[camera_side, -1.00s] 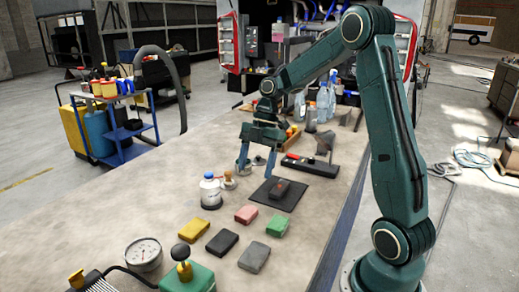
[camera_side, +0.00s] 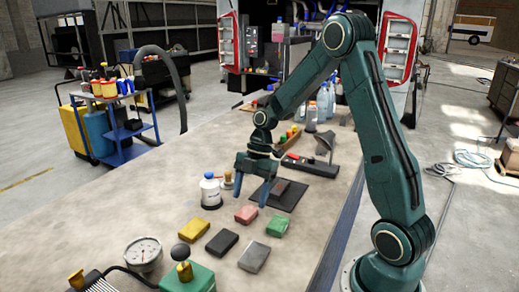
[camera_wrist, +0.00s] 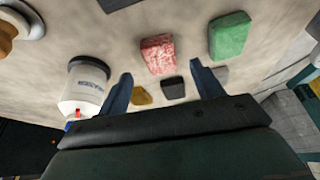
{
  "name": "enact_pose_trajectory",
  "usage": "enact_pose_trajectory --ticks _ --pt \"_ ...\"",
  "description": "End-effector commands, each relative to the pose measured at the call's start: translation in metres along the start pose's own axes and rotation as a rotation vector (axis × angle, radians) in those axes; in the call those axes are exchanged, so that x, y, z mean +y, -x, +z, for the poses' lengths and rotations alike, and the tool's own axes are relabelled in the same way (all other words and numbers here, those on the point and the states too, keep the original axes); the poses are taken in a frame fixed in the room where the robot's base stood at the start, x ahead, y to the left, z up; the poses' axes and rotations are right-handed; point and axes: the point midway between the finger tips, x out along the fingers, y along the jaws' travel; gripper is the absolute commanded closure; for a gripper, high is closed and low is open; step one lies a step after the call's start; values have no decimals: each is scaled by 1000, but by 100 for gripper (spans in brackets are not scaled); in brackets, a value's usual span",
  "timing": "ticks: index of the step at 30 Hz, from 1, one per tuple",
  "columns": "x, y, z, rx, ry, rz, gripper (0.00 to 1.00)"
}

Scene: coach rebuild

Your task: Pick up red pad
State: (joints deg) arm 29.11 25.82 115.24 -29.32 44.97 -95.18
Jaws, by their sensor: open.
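The red pad (camera_side: 246,214) is a small pinkish-red block lying flat on the table. It sits between the yellow pad (camera_side: 194,230) and the green pad (camera_side: 277,226), slightly behind them. My gripper (camera_side: 250,200) is open and empty, pointing down above the table just behind the red pad. In the wrist view the red pad (camera_wrist: 157,54) shows its speckled face beyond the open fingers (camera_wrist: 160,92), near the middle of the gap between them. The green pad (camera_wrist: 229,35) is to its right there.
A black pad (camera_side: 222,242) and a grey pad (camera_side: 254,257) lie in front. A white bottle with a blue cap (camera_side: 210,192) stands close to the gripper's left. A dark mat (camera_side: 290,200) with a dark block lies to its right. A gauge (camera_side: 143,254) stands front left.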

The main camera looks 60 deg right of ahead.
Motion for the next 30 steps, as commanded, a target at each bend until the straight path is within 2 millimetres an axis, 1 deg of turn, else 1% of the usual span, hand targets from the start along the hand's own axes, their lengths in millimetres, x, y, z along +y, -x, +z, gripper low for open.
enact_pose_trajectory --ticks 6,10,14,27,28,30 --pt "-2 -26 -1 1 1 -3 34" --pt "-2 -38 -1 1 1 -3 34" --pt "-2 -41 -1 0 2 -1 34" --pt "-2 -41 0 0 1 -1 34" --pt "-2 -40 0 0 1 -1 38" --pt "-1 -40 0 0 1 -1 51"
